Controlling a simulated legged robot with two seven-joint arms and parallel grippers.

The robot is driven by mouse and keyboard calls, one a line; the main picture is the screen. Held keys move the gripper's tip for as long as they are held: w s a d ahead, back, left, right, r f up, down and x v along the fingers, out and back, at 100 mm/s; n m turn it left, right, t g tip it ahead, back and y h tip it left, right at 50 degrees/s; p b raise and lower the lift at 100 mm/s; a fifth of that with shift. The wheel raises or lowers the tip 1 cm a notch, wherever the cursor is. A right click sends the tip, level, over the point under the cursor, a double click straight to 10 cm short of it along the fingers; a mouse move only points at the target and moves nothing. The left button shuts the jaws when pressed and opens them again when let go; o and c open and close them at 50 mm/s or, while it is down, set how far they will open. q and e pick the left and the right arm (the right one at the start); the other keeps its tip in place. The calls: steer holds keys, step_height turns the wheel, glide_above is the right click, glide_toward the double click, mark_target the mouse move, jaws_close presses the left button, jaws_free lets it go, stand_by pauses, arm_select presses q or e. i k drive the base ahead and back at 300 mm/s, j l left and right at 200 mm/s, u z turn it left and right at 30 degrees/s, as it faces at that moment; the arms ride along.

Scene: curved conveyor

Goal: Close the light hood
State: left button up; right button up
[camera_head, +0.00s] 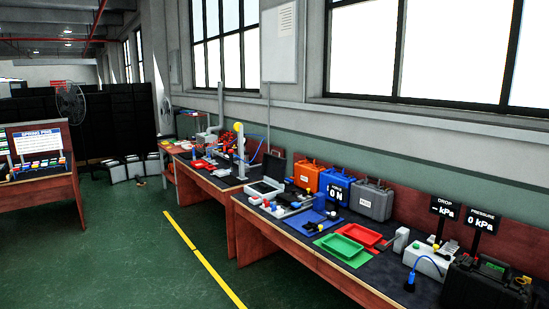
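I cannot clearly pick out a light hood in this view. A small unit with a raised dark lid (274,166) stands open on the long workbench (236,192), around the middle of the picture. I cannot tell whether this is the hood. Neither of my grippers shows in the head view.
The bench along the right wall holds an orange case (306,176), a grey case (371,202), a green tray (339,247), a red tray (361,235) and a black case (484,285). Another bench (40,190) stands left. Green floor with a yellow line (204,259) lies clear between.

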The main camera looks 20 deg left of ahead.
mark_target(273, 166)
steer(key=i+j+u, duration=0.55)
steer(key=i+u, duration=0.2)
steer(key=i, duration=0.15)
steer(key=i+j+u, duration=0.2)
steer(key=i+u, duration=0.3)
steer(key=i, duration=0.65)
steer(key=i+l+u, duration=0.25)
steer(key=i+u, duration=0.2)
steer(key=i, duration=0.7)
steer(key=i+z, duration=0.25)
steer(key=i, duration=0.2)
steer(key=i+j+z, duration=0.2)
steer(key=i, duration=0.25)
steer(key=i+z, duration=0.25)
steer(key=i, duration=0.2)
steer(key=i+j+z, duration=0.25)
steer(key=i, duration=0.2)
